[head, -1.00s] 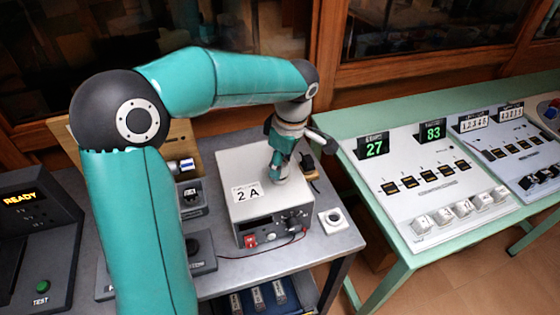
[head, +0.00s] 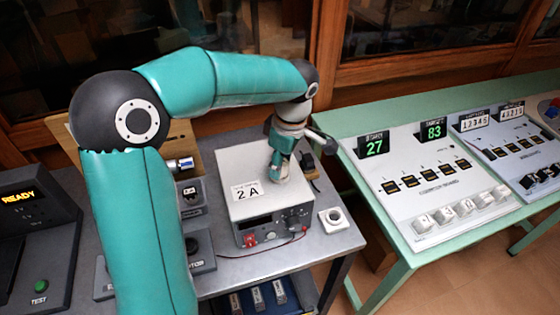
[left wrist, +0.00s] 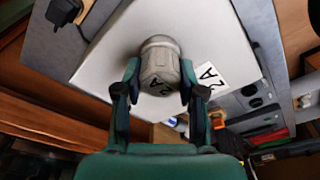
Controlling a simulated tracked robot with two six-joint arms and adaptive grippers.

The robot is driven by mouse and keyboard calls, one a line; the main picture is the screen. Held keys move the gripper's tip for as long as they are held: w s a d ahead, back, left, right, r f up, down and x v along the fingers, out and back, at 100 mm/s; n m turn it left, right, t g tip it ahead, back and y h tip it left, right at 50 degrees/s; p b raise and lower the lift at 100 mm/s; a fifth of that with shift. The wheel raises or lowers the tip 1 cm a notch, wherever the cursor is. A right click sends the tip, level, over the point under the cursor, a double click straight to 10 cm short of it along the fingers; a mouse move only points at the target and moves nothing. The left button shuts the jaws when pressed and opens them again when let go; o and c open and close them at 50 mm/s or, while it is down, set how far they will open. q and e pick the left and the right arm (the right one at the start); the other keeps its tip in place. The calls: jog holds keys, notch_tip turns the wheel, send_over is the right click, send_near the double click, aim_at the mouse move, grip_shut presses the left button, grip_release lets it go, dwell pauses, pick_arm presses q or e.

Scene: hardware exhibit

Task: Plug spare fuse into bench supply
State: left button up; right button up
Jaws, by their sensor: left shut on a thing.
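In the left wrist view my left gripper (left wrist: 160,85) has one finger on each side of the fuse, above the supply's pale top (left wrist: 112,50). The fuse's far end is hidden, so I cannot tell whether it sits in a socket. My right gripper is not in view.
A black plug (head: 307,161) is close behind the supply on the right. A white square fitting with a round socket (head: 334,220) is at the bench's right edge. Dark control units (head: 196,246) stand left of the supply. A green console table (head: 403,246) is across a gap.

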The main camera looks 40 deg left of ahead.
pick_arm(q)
jog(key=o, duration=1.7)
jog(key=shift+c, duration=0.2)
jog(key=shift+r+p, duration=2.6)
jog(key=shift+r, duration=0.9)
jog(key=shift+s, duration=0.1)
